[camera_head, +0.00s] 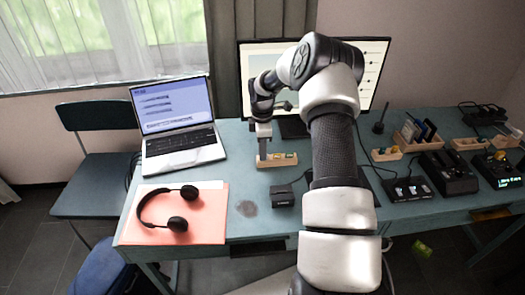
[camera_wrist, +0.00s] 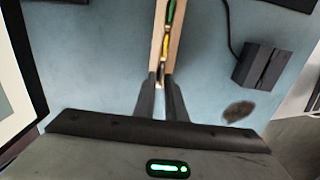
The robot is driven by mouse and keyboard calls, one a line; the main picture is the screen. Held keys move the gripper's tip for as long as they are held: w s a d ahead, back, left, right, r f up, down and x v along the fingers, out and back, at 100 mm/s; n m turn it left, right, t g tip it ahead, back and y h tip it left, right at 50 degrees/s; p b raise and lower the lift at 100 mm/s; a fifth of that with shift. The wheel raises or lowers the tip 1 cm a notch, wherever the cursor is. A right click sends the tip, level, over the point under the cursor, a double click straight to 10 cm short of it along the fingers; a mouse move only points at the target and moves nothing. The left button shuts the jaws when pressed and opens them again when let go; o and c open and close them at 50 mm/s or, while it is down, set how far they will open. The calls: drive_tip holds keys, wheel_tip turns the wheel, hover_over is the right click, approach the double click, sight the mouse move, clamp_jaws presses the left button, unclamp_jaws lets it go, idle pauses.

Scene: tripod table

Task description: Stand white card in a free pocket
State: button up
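A narrow wooden holder (camera_head: 277,162) stands on the blue table, with small green and yellow pieces in it. In the wrist view the holder (camera_wrist: 158,38) is seen from above, with a green piece (camera_wrist: 170,12) and a yellow piece (camera_wrist: 165,46). My gripper (camera_head: 263,150) points down at the holder's left end. In the wrist view my gripper's fingertips (camera_wrist: 160,76) are close together at that end, with a small pale piece (camera_wrist: 160,70) at or between them. It may be the white card; I cannot tell whether it is gripped. Which pockets are free is unclear.
An open laptop (camera_head: 180,135) and black headphones (camera_head: 170,207) on a pink folder (camera_head: 205,228) lie at the left. A small black box (camera_head: 283,196) stands in front of the holder. Wooden organisers (camera_head: 386,155) and black devices (camera_head: 450,173) fill the right side. A monitor (camera_head: 375,55) stands behind.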

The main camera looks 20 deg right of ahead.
drive_tip(key=shift+o, duration=1)
wheel_tip(320, 180, up, 18)
drive_tip(key=p, duration=0.1)
drive_tip(key=shift+f, duration=0.25)
